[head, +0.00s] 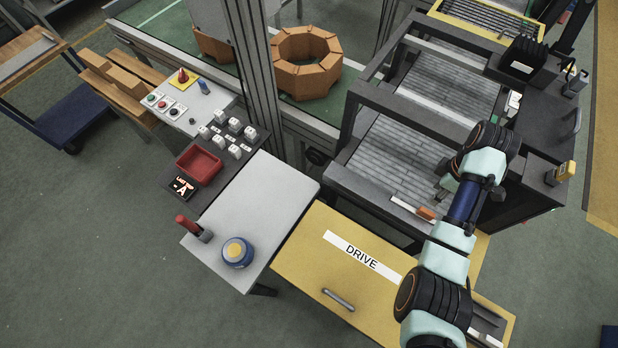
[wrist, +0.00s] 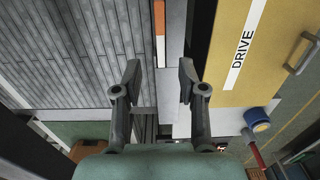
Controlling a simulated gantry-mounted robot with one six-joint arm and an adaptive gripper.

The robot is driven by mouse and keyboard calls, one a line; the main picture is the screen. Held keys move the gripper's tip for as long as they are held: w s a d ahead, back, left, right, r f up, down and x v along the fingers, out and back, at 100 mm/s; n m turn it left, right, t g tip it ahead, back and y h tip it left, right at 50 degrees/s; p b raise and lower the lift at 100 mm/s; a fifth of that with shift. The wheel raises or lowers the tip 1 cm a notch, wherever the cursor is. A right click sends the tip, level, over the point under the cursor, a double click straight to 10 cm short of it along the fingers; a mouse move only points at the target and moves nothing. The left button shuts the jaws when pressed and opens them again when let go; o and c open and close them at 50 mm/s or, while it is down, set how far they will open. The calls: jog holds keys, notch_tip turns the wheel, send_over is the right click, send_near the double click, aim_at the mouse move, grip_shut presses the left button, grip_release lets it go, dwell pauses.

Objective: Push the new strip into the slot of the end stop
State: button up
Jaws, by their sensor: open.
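A narrow white and orange strip lies along the near edge of the conveyor in the head view, its white part (head: 402,203) to the left and its orange part (head: 426,213) to the right. The strip also shows in the wrist view (wrist: 160,48), lengthwise just beyond the fingertips. I take the dark bar along that edge (head: 375,200) for the end stop; I cannot make out its slot, or how far the strip sits in it. My gripper (wrist: 160,80) is open and empty, its fingers on either side of the strip's line. My arm partly hides it in the head view.
The yellow DRIVE cover (head: 310,260) lies beside the conveyor (head: 400,155), whose frame posts and crossbars stand close. A grey table (head: 255,200) holds a blue round tin (head: 237,252) and a red-handled tool (head: 190,226). A red tray (head: 199,165) stands behind.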

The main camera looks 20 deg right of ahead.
jog(key=w+a+m+t+h, duration=0.1)
jog(key=w+a+t+h, duration=0.1)
jog(key=w+a, duration=0.6)
jog(key=w+a+r+m+t, duration=0.2)
jog(key=a+r+t, duration=0.25)
jog(key=a, duration=0.85)
jog(key=w+a+r+m+t, duration=0.25)
jog(key=a+r, duration=0.25)
jog(key=a, duration=0.7)
jog(key=s+a+r+m+t+y, duration=0.2)
jog(key=s+a+r+t, duration=0.3)
jog(key=a+r, duration=0.4)
notch_tip(320, 180, up, 17)
jog(key=g+p, duration=0.1)
jog(key=p, duration=1.7)
jog(key=shift+s+a, duration=0.15)
jog(key=shift+a, duration=0.2)
